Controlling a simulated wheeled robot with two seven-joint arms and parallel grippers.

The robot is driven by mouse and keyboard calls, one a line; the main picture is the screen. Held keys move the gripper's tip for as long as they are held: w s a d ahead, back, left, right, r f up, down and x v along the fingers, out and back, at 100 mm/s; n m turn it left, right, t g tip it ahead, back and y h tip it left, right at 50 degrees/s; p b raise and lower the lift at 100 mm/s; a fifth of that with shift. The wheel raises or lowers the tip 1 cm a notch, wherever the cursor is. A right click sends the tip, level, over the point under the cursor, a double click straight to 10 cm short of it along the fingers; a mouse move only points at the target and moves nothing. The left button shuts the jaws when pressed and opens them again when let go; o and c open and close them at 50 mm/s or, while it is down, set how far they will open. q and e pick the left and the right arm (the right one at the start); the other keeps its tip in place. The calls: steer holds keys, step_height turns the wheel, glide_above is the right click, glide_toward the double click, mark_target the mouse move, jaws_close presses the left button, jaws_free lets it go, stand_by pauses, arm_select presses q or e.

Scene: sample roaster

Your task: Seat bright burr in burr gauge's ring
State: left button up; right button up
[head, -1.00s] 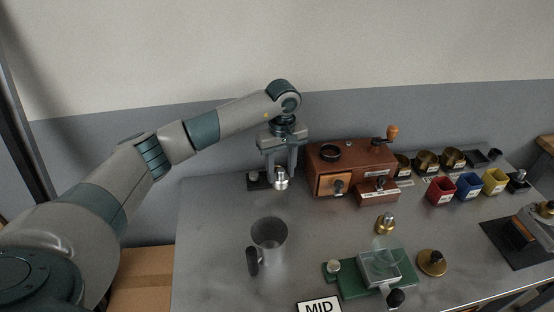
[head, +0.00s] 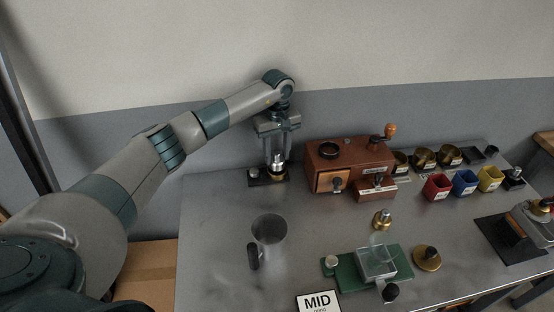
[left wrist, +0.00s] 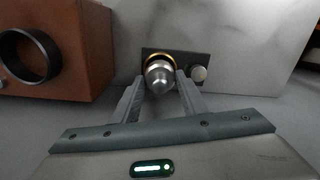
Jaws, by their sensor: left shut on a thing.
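The bright burr (head: 277,162) is a small silver piece with a domed tip, held upright between the fingers of my left gripper (head: 277,157). The burr gauge (head: 255,178) is a dark plate at the back left of the table, with a brass ring (head: 277,175) and a small silver knob. In the head view the burr stands directly over the ring. In the left wrist view the burr (left wrist: 160,77) covers most of the ring (left wrist: 159,57), and the gauge's knob (left wrist: 199,73) is beside it. I cannot tell whether burr and ring touch. My right gripper is not in view.
A brown wooden roaster box (head: 348,165) stands close to the right of the gauge. A metal jug (head: 269,230), another brass-based burr (head: 382,219), a green-based device (head: 374,268) and a brass disc (head: 427,258) are nearer. Coloured cups (head: 465,183) stand at right.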

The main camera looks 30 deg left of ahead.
mark_target(277, 161)
arm_select(q)
step_height(277, 161, down, 2)
steer(key=shift+f+p, duration=0.2)
steer(key=shift+p, duration=0.55)
steer(key=shift+f, duration=0.15)
steer(key=shift+f, duration=0.1)
steer(key=shift+f+b, duration=0.1)
steer(key=shift+b, duration=0.2)
steer(key=o, duration=1.3)
